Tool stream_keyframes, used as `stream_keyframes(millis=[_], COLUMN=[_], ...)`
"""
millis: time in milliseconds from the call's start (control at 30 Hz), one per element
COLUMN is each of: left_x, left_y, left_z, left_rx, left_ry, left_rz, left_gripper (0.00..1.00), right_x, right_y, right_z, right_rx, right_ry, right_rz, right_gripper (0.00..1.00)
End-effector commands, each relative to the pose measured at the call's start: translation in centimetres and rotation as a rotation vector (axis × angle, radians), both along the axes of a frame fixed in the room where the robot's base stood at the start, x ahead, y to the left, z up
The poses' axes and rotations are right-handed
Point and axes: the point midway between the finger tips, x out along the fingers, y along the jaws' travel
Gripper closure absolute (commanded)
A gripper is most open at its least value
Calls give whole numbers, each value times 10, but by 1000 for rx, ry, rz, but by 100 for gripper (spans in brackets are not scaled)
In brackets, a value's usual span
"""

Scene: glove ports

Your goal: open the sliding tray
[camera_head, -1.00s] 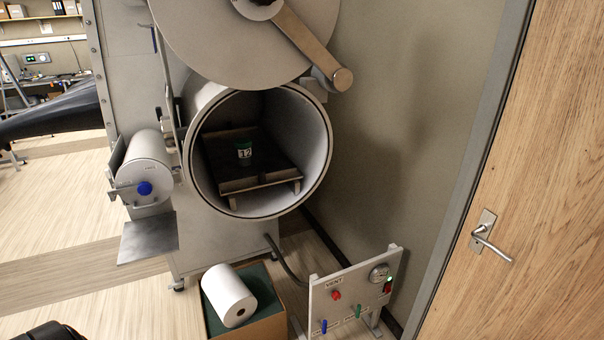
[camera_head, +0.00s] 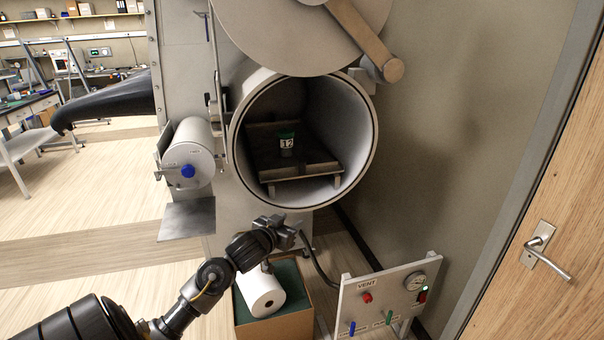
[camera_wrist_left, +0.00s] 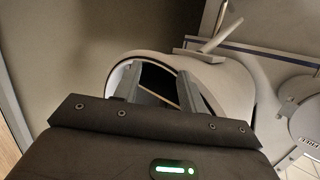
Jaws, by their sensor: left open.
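The sliding tray (camera_head: 308,172) is a dark flat tray with a paler front lip, inside the open round chamber (camera_head: 372,150). A small green-lidded jar (camera_head: 287,142) with a white "12" label stands upright on it. My left gripper (camera_head: 294,226) is below and in front of the chamber mouth, apart from the tray. In the left wrist view its open fingers (camera_wrist_left: 160,88) point toward the chamber mouth, with part of the tray (camera_wrist_left: 160,92) visible between them. Nothing is between the fingertips. My right gripper is not in view.
The round door (camera_head: 290,35) is swung up above the mouth. A white cylinder with a blue knob (camera_head: 188,171) and a flat shelf (camera_head: 187,220) are at left. A wooden door is at right.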

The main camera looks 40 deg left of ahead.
Motion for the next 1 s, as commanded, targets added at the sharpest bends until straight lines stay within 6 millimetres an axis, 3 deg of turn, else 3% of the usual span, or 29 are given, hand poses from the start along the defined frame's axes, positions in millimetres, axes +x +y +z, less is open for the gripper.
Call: stream_keyframes(millis=[33,100,200,300,633,1000], left_x=[8,14,18,22,36,101], left_y=[12,20,28,35,41,53], left_z=[25,55,89,109,118,119], left_rx=[4,2,-2,-7,-14,-15], left_ry=[-56,-121,-196,-243,-263,-262], left_rz=[5,0,-6,-11,-14,-12], left_gripper=[59,59,59,59,59,59], right_x=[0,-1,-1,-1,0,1], right_y=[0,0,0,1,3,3], right_z=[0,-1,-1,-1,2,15], right_rx=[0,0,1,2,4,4], right_ry=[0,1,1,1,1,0], right_rz=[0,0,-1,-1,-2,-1], right_gripper=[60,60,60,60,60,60])
